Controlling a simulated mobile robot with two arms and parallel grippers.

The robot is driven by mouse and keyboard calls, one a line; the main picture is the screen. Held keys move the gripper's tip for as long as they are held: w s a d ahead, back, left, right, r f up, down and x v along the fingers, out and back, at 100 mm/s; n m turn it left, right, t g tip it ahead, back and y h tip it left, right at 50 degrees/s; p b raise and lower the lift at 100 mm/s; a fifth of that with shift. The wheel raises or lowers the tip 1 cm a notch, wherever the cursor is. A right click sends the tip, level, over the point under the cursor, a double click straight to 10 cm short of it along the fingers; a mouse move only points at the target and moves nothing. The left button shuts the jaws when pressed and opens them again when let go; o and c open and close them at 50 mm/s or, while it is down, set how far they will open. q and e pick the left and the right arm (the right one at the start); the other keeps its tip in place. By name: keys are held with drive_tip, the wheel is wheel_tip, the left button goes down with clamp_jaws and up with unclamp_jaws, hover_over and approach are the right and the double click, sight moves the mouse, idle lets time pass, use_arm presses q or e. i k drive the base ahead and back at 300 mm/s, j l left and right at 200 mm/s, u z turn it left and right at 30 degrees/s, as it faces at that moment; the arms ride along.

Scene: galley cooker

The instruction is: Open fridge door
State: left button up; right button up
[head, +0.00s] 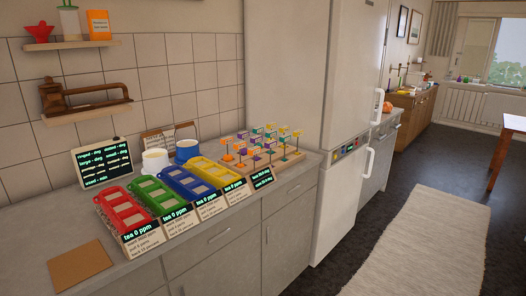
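The fridge (348,75) is a tall white unit standing past the end of the counter. Its front faces right, with an upper door and a lower door that both look closed. A white upright handle (390,77) is on the upper door's far edge. A second white handle (369,162) is on the lower door. A small panel with coloured marks (350,146) sits between the doors. Neither of my grippers shows in the head view.
A pale rug (424,243) lies on the dark floor. The floor before the fridge looks clear.

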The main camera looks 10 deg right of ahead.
sight(357, 28)
drive_tip(key=i+l+u, duration=0.1)
drive_tip(key=l, duration=0.25)
drive_tip(key=i+l+u, duration=0.1)
drive_tip(key=i+l, duration=0.15)
drive_tip(key=l, duration=0.15)
drive_tip(key=i+l, duration=0.2)
drive_tip(key=l, duration=0.2)
drive_tip(key=i+l+u, duration=0.15)
drive_tip(key=l, duration=0.25)
drive_tip(key=i+l+u, duration=0.1)
drive_tip(key=l, duration=0.3)
drive_tip(key=i+l+u, duration=0.1)
drive_tip(key=l, duration=0.35)
drive_tip(key=i+l+u, duration=0.1)
drive_tip(key=l, duration=0.35)
drive_tip(key=i+l+u, duration=0.1)
drive_tip(key=l, duration=0.35)
drive_tip(key=i, duration=0.05)
